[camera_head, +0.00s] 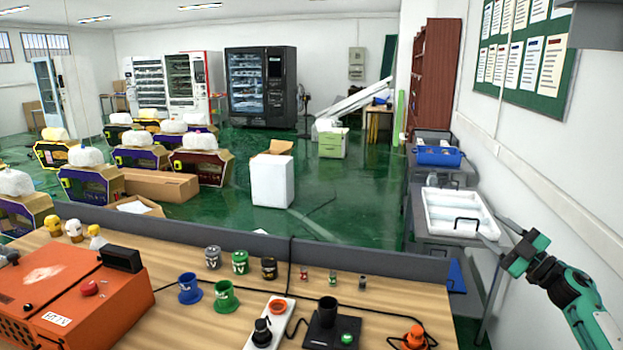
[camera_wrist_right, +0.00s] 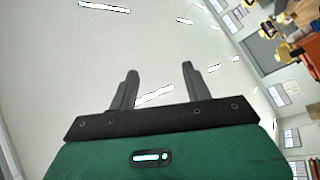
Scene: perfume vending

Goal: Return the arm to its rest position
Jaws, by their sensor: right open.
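My right arm (camera_head: 575,295) comes in from the right edge of the head view, beyond the right end of the wooden table. My right gripper (camera_head: 493,231) is raised there, in front of a white tray on a grey stand. In the right wrist view, the two dark fingers of this gripper (camera_wrist_right: 160,69) stand apart with nothing between them. Behind them are the pale ceiling and its lights. My left gripper cannot be made out in the head view.
The wooden table (camera_head: 210,322) holds an orange machine (camera_head: 75,290), a blue cup (camera_head: 188,287), a green cup (camera_head: 225,295), small jars and a black device (camera_head: 327,325). The white tray (camera_head: 460,213) and the right wall (camera_head: 540,150) are near my right arm.

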